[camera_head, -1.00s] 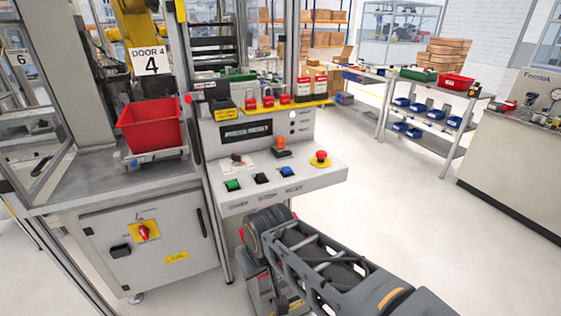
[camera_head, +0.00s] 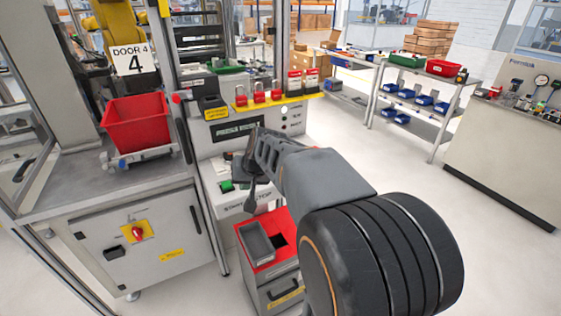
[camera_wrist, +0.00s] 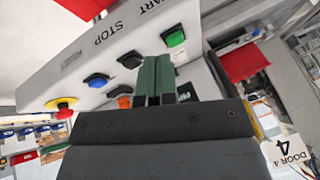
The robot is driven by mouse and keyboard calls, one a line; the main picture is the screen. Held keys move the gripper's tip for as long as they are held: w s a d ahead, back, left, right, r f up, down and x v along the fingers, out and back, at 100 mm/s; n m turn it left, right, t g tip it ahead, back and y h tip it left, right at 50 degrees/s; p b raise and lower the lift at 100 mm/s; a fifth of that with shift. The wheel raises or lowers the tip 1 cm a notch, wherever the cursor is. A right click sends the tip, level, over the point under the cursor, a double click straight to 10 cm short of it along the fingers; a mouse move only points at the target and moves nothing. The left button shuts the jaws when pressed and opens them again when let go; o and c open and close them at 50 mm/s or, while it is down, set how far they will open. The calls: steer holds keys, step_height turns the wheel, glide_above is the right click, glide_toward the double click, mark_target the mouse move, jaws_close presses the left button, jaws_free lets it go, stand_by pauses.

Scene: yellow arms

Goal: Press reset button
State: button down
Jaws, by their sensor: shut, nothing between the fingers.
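The control panel (camera_head: 228,207) has a green button (camera_head: 226,186) visible in the head view; my arm hides most of the other controls there. The wrist view shows the blue button (camera_wrist: 97,80), a black button (camera_wrist: 131,60) near the STOP label, and the green button (camera_wrist: 173,37) near the START label. The earlier head frame shows the blue button above the RESET label. My gripper (camera_wrist: 153,62) is shut and empty. Its green fingers appear between the black and green buttons, with the blue button to their left. Whether the tips touch the panel cannot be told.
A red emergency button on a yellow base (camera_wrist: 63,105) and an orange switch (camera_wrist: 124,102) are also on the panel. A red bin (camera_head: 137,122) stands to the left. A cabinet with a red top (camera_head: 283,262) is below the panel. Open floor lies to the right.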

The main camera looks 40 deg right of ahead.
steer(key=w+d+r+m+t+p, duration=0.1)
steer(key=w+d+r+m, duration=0.1)
steer(key=w+d, duration=0.3)
steer(key=w+d+r+m+t+h+p, duration=0.1)
steer(key=w+d+r+m+t+p, duration=0.1)
steer(key=d, duration=1.2)
steer(key=w+m, duration=0.1)
steer(key=w, duration=0.1)
steer(key=shift+w+d+h, duration=0.15)
steer(key=shift+w+h, duration=0.15)
steer(key=shift+w, duration=0.05)
steer(key=shift+f, duration=0.2)
step_height(320, 180, down, 7)
steer(key=b, duration=0.5)
steer(key=shift+f+b, duration=0.8)
steer(key=shift+b, duration=0.05)
steer(key=shift+f+b, duration=0.85)
steer(key=shift+b, duration=0.35)
stand_by(0.5)
steer(key=shift+r, duration=0.15)
steer(key=shift+r+p, duration=0.55)
steer(key=shift+r, duration=0.2)
